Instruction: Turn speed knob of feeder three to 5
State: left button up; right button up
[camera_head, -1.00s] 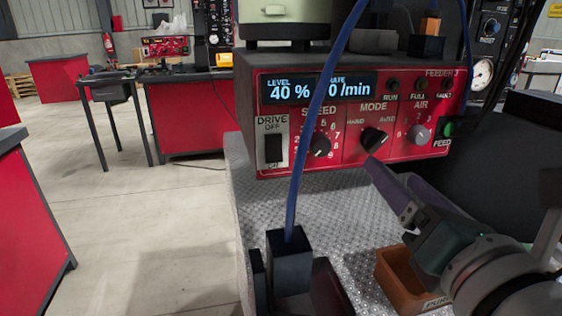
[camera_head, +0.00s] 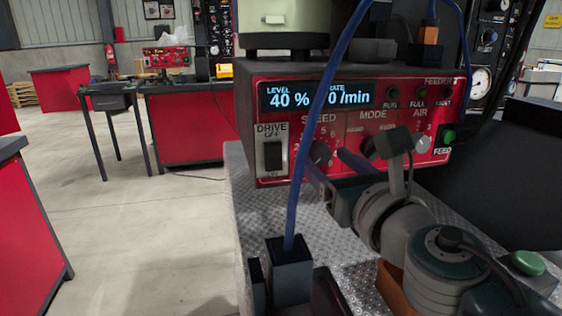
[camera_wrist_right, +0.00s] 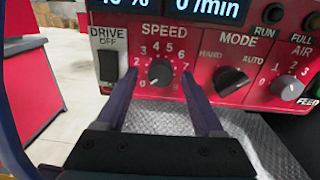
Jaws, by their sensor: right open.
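The speed knob (camera_head: 321,153) is a black dial on the red front panel of feeder three (camera_head: 355,100), under the SPEED label and ringed by numbers. It shows clearly in the right wrist view (camera_wrist_right: 160,72); the number its pointer marks is too small to tell. My right gripper (camera_head: 327,162) is open in front of the panel. In the right wrist view its two purple fingers (camera_wrist_right: 160,78) stand to the left and right of the speed knob, with visible gaps on both sides. The display (camera_head: 318,93) reads level 40 % and rate 0 /min. My left gripper is not in view.
The drive switch (camera_head: 273,155) sits left of the knob; the mode knob (camera_wrist_right: 231,82) and air knob (camera_wrist_right: 284,87) sit right. A blue cable (camera_head: 310,130) crosses in front of the panel in the head view. An orange bin (camera_head: 392,290) stands on the metal top.

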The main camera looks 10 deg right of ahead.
jog(key=shift+c, duration=0.3)
grip_shut()
dwell(0.3)
